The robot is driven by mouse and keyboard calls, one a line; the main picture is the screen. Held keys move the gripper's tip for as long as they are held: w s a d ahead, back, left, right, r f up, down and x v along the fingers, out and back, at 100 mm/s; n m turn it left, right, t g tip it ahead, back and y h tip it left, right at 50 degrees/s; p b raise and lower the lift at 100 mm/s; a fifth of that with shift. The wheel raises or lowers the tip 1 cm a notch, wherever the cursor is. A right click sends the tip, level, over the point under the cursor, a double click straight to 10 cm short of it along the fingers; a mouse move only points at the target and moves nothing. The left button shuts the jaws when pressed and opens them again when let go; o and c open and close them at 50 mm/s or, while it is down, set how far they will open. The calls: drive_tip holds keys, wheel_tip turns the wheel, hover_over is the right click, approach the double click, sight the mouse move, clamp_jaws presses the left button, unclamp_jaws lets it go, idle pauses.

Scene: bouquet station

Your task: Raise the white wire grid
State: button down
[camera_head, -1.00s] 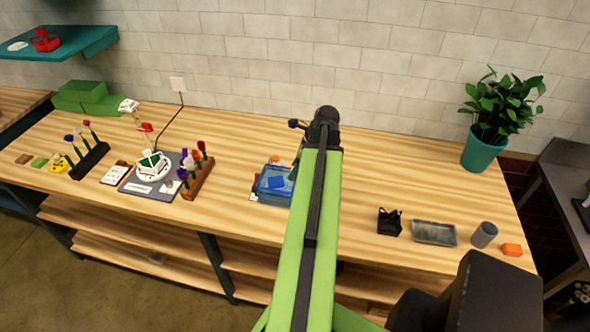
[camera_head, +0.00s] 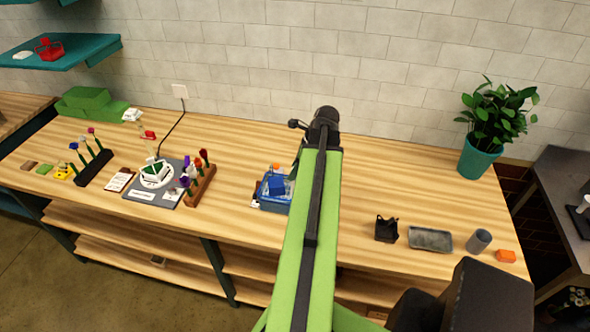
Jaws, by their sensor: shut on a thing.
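On the round white base, a green and white piece (camera_head: 154,171) stands; I cannot tell whether its white top is the wire grid. The base sits on a grey mat (camera_head: 169,198). A blue tray (camera_head: 268,204) with a darker blue block (camera_head: 277,185) in it lies just left of my green arm. The arm covers part of the tray. My gripper is hidden behind the arm, so its jaws and anything in them do not show.
Flower racks (camera_head: 202,186) and (camera_head: 94,167) flank the mat. A black holder (camera_head: 386,230), grey tray (camera_head: 430,239), grey cup (camera_head: 478,241) and orange block (camera_head: 506,256) stand at right. A potted plant (camera_head: 476,160) is at the back right. The back middle of the bench is clear.

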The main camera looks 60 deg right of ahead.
wheel_tip(320, 180, up, 4)
drive_tip(key=shift+p, duration=1.15)
drive_tip(key=shift+w+d+f, duration=0.1)
drive_tip(key=shift+f, duration=0.05)
drive_tip(key=c, duration=0.8)
unclamp_jaws()
drive_tip(key=shift+o, duration=0.2)
drive_tip(key=p+v, duration=1)
drive_tip(key=v, duration=0.2)
drive_tip(key=shift+p, duration=0.4)
